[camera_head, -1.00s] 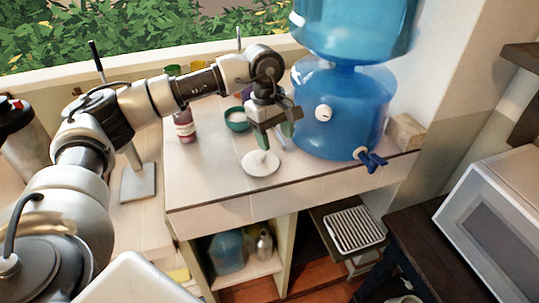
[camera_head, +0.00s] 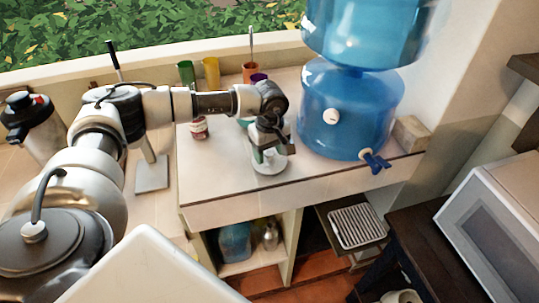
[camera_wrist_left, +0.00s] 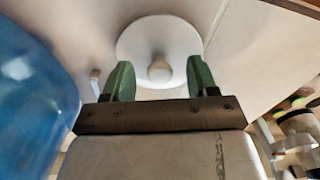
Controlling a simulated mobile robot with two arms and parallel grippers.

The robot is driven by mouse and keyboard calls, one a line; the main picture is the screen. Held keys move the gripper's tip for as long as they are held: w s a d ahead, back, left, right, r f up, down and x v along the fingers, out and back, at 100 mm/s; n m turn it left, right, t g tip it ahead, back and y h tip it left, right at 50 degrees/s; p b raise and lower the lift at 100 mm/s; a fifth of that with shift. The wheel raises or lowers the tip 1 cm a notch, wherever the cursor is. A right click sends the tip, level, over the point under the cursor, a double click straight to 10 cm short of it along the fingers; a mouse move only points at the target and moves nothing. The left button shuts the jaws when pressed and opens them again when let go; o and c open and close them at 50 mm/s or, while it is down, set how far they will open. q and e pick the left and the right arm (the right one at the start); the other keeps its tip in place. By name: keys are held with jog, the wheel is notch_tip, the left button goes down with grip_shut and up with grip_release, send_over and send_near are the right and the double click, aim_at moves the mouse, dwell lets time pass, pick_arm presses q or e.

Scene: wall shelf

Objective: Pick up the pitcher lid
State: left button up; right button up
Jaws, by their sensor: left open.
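The pitcher lid (camera_head: 268,167) is a white disc with a knob, lying on the light countertop near its front edge. In the left wrist view the lid (camera_wrist_left: 160,32) shows below the fingers, with its knob roughly midway between them. My left gripper (camera_head: 270,155) is right over the lid in the head view and partly covers it. Its green fingers (camera_wrist_left: 160,78) are apart and hold nothing. I cannot tell whether they are level with the knob. My right gripper is not in view.
A large blue water dispenser (camera_head: 350,110) stands close to the right of the gripper. A bottle (camera_head: 200,127) stands to the left, and several coloured cups (camera_head: 211,73) stand at the back. The counter's front edge (camera_head: 300,186) is just in front of the lid.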

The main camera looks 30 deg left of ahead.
pick_arm(q)
jog(key=shift+f, duration=0.25)
jog(key=c, duration=1)
